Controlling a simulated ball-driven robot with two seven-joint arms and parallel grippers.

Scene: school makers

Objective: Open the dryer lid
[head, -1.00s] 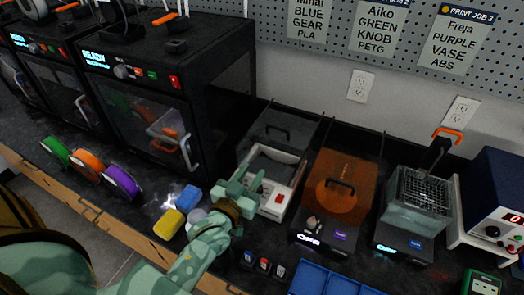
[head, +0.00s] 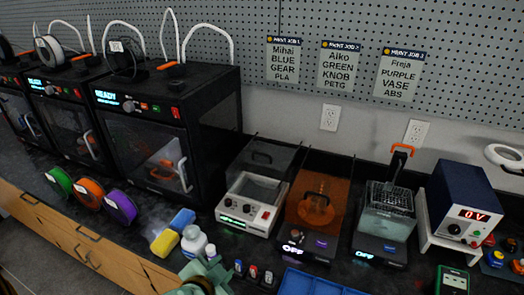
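The dryer appears to be the white box (head: 236,213) with a lit green display and a red switch, right of the large black printer. Its smoky clear lid (head: 268,160) with a dark handle is tilted up at the back, and the box top looks open. The display text is too small to read. My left gripper (head: 207,268) is at the bottom edge, in front of the dryer and apart from it. Its pale green fingers look spread and empty, partly cut off by the frame. My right gripper is not in view.
An orange-lidded device (head: 314,210), a wire-basket unit (head: 385,215) and a blue power supply (head: 460,205) stand to the right. A white bottle (head: 194,241), yellow sponge (head: 165,242) and blue sponge (head: 182,219) lie close to my gripper. A blue tray (head: 310,283) is at the front.

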